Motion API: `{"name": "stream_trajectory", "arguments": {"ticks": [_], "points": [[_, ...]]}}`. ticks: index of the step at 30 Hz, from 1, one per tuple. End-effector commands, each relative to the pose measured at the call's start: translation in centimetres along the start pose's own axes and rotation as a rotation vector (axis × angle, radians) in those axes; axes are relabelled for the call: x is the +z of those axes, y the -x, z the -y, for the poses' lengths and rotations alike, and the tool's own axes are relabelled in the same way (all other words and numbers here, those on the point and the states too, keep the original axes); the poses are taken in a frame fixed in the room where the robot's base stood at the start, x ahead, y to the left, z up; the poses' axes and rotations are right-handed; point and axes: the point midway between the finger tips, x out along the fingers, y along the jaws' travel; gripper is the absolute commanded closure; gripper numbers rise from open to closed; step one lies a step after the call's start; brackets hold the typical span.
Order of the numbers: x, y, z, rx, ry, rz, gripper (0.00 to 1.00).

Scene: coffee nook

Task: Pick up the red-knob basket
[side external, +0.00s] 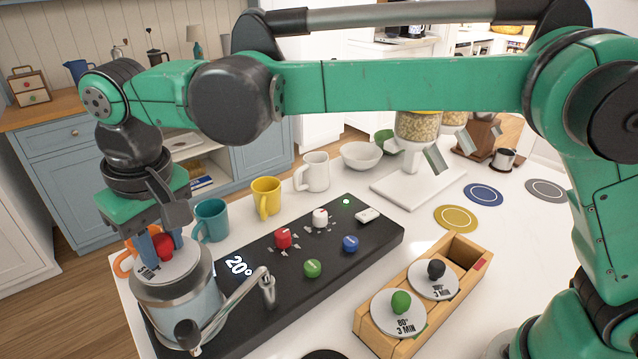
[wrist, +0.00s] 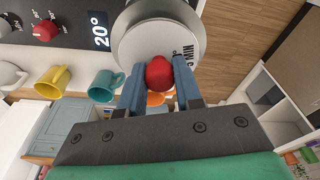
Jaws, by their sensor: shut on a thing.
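The red-knob basket (side external: 185,262) shows as a pale lettered disc with a red knob, at the mouth of a metal vessel (side external: 180,308) at the left. I cannot tell whether it rests on the rim or hangs just above it; its lower part is hidden. My gripper (side external: 162,245) points down with its blue fingers shut on the red knob. In the wrist view the knob (wrist: 159,73) is between the two fingertips, with the disc (wrist: 136,42) beyond it.
Teal (side external: 211,219), yellow and orange mugs stand near my gripper.

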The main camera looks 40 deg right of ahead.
Motion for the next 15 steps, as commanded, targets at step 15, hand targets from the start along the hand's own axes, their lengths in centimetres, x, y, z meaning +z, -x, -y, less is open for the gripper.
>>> {"name": "stream_trajectory", "arguments": {"ticks": [15], "points": [[-1.0, 6.8, 0.0, 0.000, 0.000, 0.000, 1.00]]}}
